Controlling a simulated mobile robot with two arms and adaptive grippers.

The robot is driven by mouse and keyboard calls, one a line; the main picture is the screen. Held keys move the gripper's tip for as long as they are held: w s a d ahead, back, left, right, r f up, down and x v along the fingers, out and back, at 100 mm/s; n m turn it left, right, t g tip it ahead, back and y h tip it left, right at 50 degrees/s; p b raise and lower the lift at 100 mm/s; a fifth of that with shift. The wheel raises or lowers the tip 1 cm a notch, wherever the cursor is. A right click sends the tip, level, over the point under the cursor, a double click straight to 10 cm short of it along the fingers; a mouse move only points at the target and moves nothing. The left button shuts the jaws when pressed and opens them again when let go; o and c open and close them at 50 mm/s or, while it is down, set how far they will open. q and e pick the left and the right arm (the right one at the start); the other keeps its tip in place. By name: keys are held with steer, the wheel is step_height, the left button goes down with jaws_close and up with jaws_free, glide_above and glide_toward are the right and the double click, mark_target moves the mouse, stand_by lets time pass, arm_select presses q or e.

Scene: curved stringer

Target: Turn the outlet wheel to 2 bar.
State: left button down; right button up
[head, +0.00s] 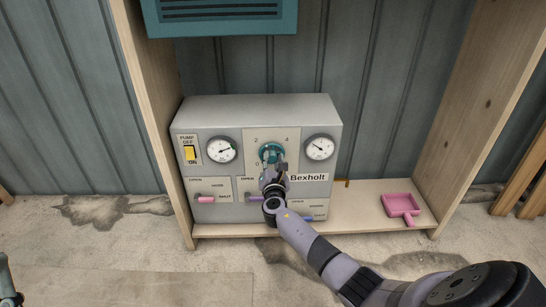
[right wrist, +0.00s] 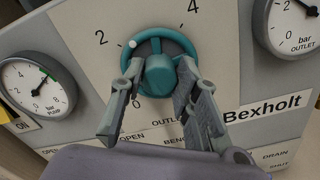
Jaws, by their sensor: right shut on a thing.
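The teal outlet wheel (head: 271,151) sits at the upper middle of the grey Bexholt panel box, with 0, 2 and 4 marked around it. In the right wrist view the wheel (right wrist: 158,75) has a white dot on its rim, at the upper left close to the 2. My right gripper (right wrist: 160,95) is shut on the wheel's hub, one finger on each side. The outlet gauge (head: 320,147) is to the right of the wheel; its needle is too small to read surely. A small part of my left gripper (head: 8,287) shows at the lower left edge.
A pump gauge (head: 222,149) and yellow pump switch (head: 190,153) are left of the wheel. A pink dustpan (head: 402,206) lies on the shelf at right. Wooden uprights flank the box.

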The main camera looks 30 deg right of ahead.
steer(key=n+p, duration=0.1)
steer(key=n, duration=0.2)
steer(key=shift+p, duration=0.35)
arm_select(q)
steer(key=w+f+g+y, duration=0.2)
steer(key=w+f+g, duration=0.3)
steer(key=f, duration=0.3)
steer(key=shift+w+d+f+g+y, duration=0.15)
steer(key=shift+w+g+y, duration=0.2)
steer(key=shift+g, duration=0.25)
arm_select(e)
steer(key=shift+a+n, duration=0.1)
steer(key=shift+n, duration=0.3)
steer(key=o, duration=1.2)
steer(key=v, duration=1.2)
